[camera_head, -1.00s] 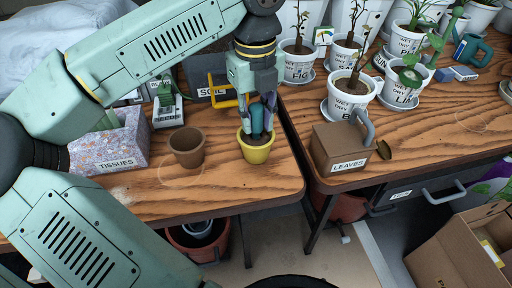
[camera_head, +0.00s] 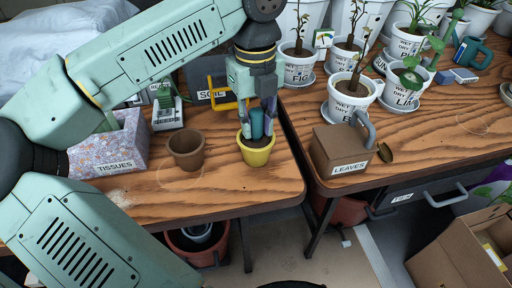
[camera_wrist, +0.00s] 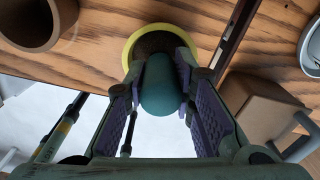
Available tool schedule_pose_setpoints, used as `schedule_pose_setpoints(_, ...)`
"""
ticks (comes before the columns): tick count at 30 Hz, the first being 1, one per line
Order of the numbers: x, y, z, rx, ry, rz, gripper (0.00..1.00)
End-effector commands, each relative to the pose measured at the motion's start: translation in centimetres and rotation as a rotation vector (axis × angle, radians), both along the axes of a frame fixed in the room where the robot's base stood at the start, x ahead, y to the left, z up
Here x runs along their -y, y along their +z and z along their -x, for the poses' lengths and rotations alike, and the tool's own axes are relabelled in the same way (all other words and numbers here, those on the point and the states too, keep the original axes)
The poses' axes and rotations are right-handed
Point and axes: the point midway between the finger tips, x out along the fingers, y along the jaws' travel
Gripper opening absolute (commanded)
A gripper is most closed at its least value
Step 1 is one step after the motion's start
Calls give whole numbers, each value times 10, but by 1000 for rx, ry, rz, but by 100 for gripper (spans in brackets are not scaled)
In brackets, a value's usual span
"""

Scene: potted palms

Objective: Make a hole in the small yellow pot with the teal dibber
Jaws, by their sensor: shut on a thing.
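The small yellow pot (camera_head: 256,153) stands upright on the left table near its right front corner, filled with dark soil (camera_head: 252,141). The teal dibber (camera_head: 257,124) is upright over the pot, its lower end at the soil; whether its tip is in the soil is hidden. My gripper (camera_head: 263,108) is above the pot, shut on the dibber. In the wrist view the dibber's rounded teal top (camera_wrist: 161,85) sits between my purple-padded fingers, with the yellow rim (camera_wrist: 134,41) and soil behind it.
An empty brown pot (camera_head: 186,148) stands left of the yellow pot, beside a tissue box (camera_head: 122,145). A soil box (camera_head: 205,88) with a yellow handle is behind. A gap separates the right table, holding a leaves box (camera_head: 335,152) and several white pots.

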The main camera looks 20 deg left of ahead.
Motion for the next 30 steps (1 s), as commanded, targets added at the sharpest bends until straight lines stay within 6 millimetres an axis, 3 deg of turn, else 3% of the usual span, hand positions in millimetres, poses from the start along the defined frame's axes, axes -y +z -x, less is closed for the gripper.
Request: schedule_pose_setpoints(30,0,82,0,0,1,-1,0)
